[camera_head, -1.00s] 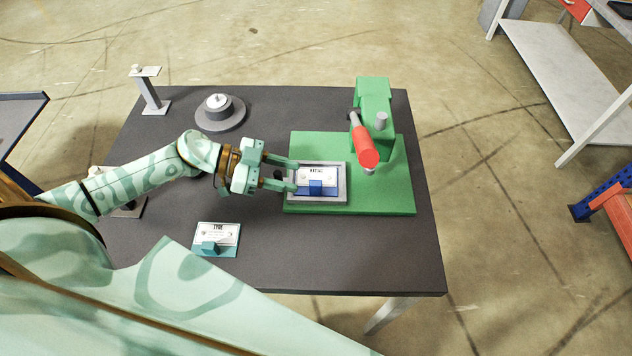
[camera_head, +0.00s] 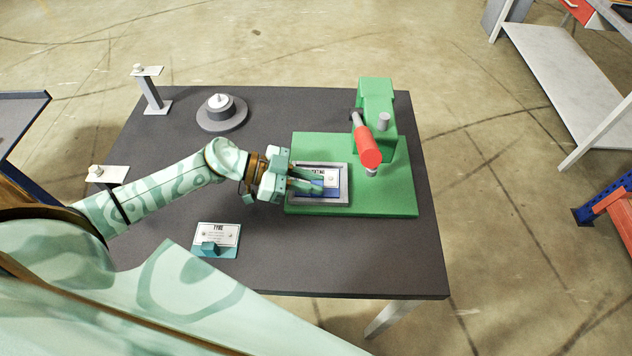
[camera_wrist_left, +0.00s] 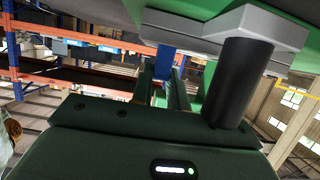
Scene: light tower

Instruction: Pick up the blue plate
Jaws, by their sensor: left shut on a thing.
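The blue plate (camera_head: 331,192) has a white label face and lies in the grey frame on the green press base. My left gripper (camera_head: 312,184) reaches over it from the left, with its fingers covering part of the label. In the left wrist view, the fingers (camera_wrist_left: 162,88) are closed around the plate's blue block (camera_wrist_left: 164,62). I cannot tell whether the plate is raised from the frame. My right gripper is out of view.
The green press (camera_head: 376,100) with a red handle (camera_head: 367,146) stands just right of the plate. A teal plate (camera_head: 217,236) lies at the front on the dark table (camera_head: 270,270). A round grey stand (camera_head: 221,114) and a small post (camera_head: 150,90) are behind.

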